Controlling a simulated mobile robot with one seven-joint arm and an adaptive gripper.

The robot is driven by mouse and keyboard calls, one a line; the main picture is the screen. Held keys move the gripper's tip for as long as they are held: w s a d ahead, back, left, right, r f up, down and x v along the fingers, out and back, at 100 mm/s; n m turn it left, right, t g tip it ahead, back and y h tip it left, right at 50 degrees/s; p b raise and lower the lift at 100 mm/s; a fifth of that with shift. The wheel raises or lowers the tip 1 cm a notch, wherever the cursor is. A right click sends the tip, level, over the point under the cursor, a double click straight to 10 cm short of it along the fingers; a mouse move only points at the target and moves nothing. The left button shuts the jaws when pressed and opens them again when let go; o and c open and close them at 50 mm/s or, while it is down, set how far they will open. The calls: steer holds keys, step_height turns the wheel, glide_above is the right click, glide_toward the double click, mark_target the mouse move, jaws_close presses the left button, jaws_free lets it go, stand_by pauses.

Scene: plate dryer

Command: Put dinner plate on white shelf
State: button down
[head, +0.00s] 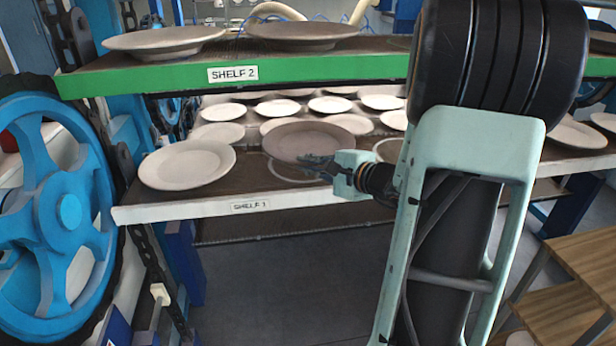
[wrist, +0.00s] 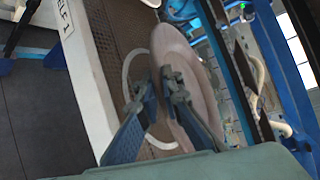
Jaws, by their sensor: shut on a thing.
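A greyish-brown dinner plate (head: 308,139) is over the white-edged shelf labelled SHELF 1 (head: 222,209). My gripper (head: 322,166) is shut on the plate's near rim. In the wrist view the fingers (wrist: 160,82) pinch the rim of the plate (wrist: 196,88), and the white shelf edge (wrist: 88,85) is to the left. A pale ring mark on the shelf shows partly beneath the plate. The plate looks nearly level, but I cannot tell whether it touches the shelf.
A pale plate (head: 187,164) lies left on the same shelf. The green-edged SHELF 2 (head: 160,78) is close above, carrying plates. More plates (head: 277,108) stand behind. A blue wheel (head: 50,210) is at left and wooden steps (head: 570,280) are at right.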

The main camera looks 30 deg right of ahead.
mark_target(308, 185)
step_height(308, 185, down, 3)
steer(key=shift+r+b, duration=0.15)
steer(key=shift+b, duration=0.35)
steer(key=c, duration=2.5)
jaws_free()
steer(key=shift+f, duration=0.2)
steer(key=shift+o, duration=0.6)
steer(key=shift+s, duration=0.1)
steer(key=shift+r, duration=0.1)
steer(key=shift+r, duration=0.1)
steer(key=b+v, duration=0.1)
steer(key=v, duration=1.1)
steer(key=shift+b, duration=0.3)
